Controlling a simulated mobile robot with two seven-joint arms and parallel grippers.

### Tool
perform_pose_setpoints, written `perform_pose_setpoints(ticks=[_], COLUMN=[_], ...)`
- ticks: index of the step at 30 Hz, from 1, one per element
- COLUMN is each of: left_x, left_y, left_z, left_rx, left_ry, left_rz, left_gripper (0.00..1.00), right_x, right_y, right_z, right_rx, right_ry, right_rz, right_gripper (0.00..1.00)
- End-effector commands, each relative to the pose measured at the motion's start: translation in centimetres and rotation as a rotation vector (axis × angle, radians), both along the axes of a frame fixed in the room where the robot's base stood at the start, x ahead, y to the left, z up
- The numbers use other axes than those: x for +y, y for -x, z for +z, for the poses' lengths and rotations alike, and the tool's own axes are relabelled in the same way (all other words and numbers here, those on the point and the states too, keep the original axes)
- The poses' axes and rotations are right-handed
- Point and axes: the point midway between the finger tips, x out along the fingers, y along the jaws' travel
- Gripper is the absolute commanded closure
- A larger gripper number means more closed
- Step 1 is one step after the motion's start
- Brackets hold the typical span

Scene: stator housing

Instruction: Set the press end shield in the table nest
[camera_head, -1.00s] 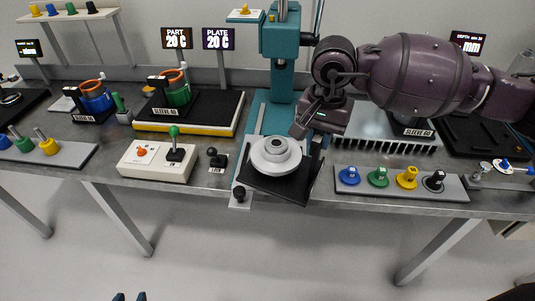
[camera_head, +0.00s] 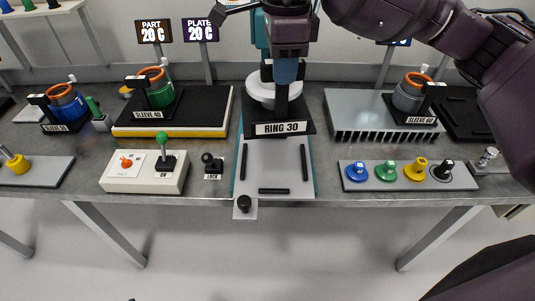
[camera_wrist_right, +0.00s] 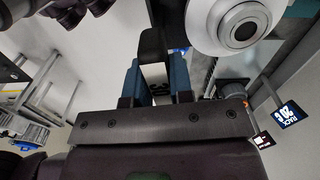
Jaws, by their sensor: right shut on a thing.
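The end shield appears to be the pale round disc (camera_head: 262,92) on a black square carrier (camera_head: 306,122) labelled RING 30. In the right wrist view the disc (camera_wrist_right: 203,28) shows a stepped hub with a dark centre. My right gripper (camera_head: 284,78) comes down from above and is shut on the carrier's black upright handle (camera_head: 282,100), which also shows in the wrist view (camera_wrist_right: 152,48). The gripper partly hides the disc. The press table (camera_head: 274,168) is a light plate with black strips, bare at the front. I cannot tell whether the carrier touches it. My left gripper is out of view.
The control box (camera_head: 145,172) with a green-knobbed lever and the LOCK knob (camera_head: 212,162) stand left of the press table. A finned block (camera_head: 378,115) and a strip of coloured knobs (camera_head: 408,176) are to the right. The press column rises behind.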

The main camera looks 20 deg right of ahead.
Motion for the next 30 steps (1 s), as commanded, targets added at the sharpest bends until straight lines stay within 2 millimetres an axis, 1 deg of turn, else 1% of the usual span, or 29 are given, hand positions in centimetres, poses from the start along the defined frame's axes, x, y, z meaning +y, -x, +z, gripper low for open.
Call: perform_pose_setpoints(ticks=[3, 6, 8, 11, 14, 30], left_x=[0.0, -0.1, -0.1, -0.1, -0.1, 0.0], left_y=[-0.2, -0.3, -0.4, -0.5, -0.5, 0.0], left_z=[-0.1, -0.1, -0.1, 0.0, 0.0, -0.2], left_rx=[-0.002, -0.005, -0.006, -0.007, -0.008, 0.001], left_ry=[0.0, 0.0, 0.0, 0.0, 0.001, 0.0], left_rz=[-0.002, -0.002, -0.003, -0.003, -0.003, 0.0], left_gripper=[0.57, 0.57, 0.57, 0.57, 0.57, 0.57], right_x=[0.2, 0.3, 0.3, 0.3, 0.2, 0.3], right_y=[0.1, 0.2, 0.2, 0.2, 0.3, 0.2], right_z=[0.8, 1.2, 1.2, 0.4, -1.2, -11.4], right_rx=[-0.003, -0.003, -0.002, -0.001, 0.001, 0.0], right_ry=[-0.002, -0.001, 0.0, 0.001, 0.002, 0.001], right_rz=[-0.071, -0.11, -0.123, -0.134, -0.134, -0.132], right_gripper=[1.0, 1.0, 1.0, 1.0, 1.0, 1.0])
